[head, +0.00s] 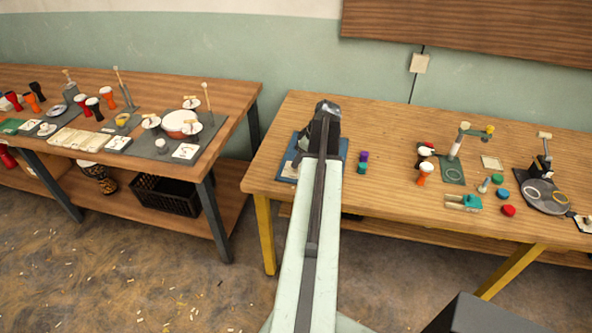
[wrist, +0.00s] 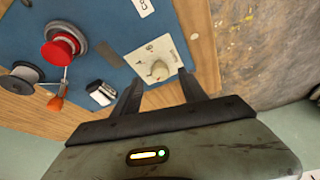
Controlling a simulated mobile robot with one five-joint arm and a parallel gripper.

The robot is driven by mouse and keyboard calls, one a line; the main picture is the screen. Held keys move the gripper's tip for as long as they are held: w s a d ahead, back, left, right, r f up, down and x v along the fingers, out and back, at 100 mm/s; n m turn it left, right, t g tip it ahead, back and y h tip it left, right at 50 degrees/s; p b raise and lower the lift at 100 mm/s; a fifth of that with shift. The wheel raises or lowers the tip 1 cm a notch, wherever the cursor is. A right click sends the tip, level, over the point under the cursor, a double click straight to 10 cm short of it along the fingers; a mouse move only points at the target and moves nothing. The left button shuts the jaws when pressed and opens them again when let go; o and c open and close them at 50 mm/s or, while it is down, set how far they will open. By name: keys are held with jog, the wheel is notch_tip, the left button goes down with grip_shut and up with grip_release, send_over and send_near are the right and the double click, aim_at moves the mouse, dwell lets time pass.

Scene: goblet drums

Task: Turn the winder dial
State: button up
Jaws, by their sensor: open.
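In the wrist view a cream dial (wrist: 158,70) sits on a pale marked plate near the edge of a blue panel (wrist: 112,25). My gripper (wrist: 160,77) is open, with one dark finger on each side of the dial's plate. I cannot tell whether either finger touches the dial. In the head view my gripper (head: 326,112) is above the blue panel (head: 346,150) at the left end of the right-hand table, and my arm hides most of the panel and the dial.
Purple and teal pieces (head: 362,162) stand right of the panel. Drums and fixtures stand farther right on the table (head: 400,125).

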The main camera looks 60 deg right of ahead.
jog(key=b+x, duration=0.2)
jog(key=x, duration=0.1)
jog(key=shift+f, duration=0.3)
jog(key=shift+r, duration=0.1)
grip_shut()
jog(key=shift+w+a, duration=0.1)
jog(key=shift+a, duration=0.2)
jog(key=shift+d, duration=0.15)
jog(key=m+h, duration=0.1)
jog(key=m, duration=0.2)
jog(key=m+h, duration=0.1)
jog(key=m, duration=0.1)
jog(key=shift+a+m+g, duration=0.2)
jog(key=shift+m+g, duration=0.1)
jog(key=shift+m, duration=0.1)
jog(key=m+h, duration=0.1)
jog(key=m, duration=0.2)
jog(key=m+g+h, duration=0.1)
jog(key=m, duration=0.2)
jog(key=shift+w+r, duration=0.1)
jog(key=shift+w, duration=0.05)
jog(key=shift+g, duration=0.3)
